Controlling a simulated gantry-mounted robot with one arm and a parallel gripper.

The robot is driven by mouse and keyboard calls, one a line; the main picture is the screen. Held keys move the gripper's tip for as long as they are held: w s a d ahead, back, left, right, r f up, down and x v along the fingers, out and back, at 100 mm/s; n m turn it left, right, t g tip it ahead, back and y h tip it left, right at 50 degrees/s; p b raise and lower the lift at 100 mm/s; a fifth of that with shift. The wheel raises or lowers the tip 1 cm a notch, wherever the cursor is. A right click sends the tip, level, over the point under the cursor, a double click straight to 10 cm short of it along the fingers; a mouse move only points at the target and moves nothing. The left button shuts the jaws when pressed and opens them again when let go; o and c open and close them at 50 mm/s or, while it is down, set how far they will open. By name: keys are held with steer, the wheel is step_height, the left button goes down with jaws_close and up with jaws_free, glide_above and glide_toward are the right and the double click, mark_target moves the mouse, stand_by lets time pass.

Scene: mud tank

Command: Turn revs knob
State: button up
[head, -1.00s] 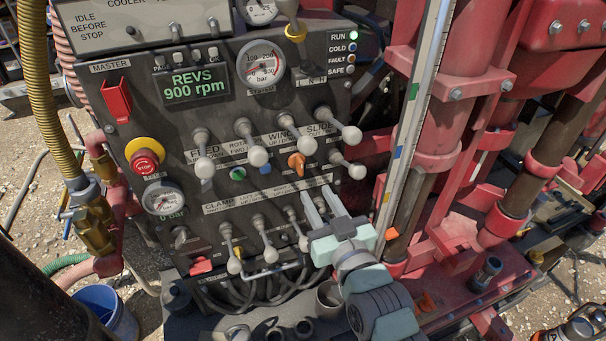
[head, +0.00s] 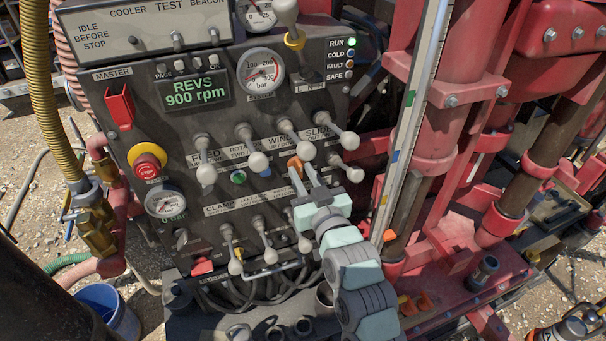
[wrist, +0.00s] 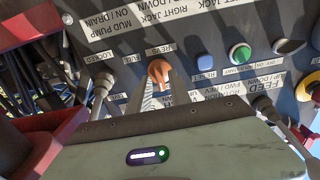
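The revs knob (head: 295,162) is a small orange pointer knob on the dark control panel, right of a green button and a blue button. In the wrist view the orange knob (wrist: 160,71) sits under a label reading REVS. My gripper (head: 302,171) is at the knob from below right, its two pale fingers apart. In the wrist view the fingertips of my gripper (wrist: 157,90) are close to the knob's lower end; contact cannot be told. The revs display (head: 192,92) reads 900 rpm.
White-balled levers (head: 258,161) stand out above and left of the knob, with one lever (head: 354,174) just right of it. More levers (head: 304,243) stand below, close to my gripper. A red emergency button (head: 147,166) is at left. The red mast (head: 435,130) rises at right.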

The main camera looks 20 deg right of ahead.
jaws_close()
steer(key=shift+m, duration=0.4)
steer(key=m, duration=0.4)
steer(key=shift+d+b, duration=0.1)
steer(key=shift+b, duration=0.2)
steer(key=shift+m, duration=1.8)
steer(key=shift+f, duration=0.1)
steer(key=shift+o, duration=1.1)
jaws_free()
steer(key=shift+s, duration=0.1)
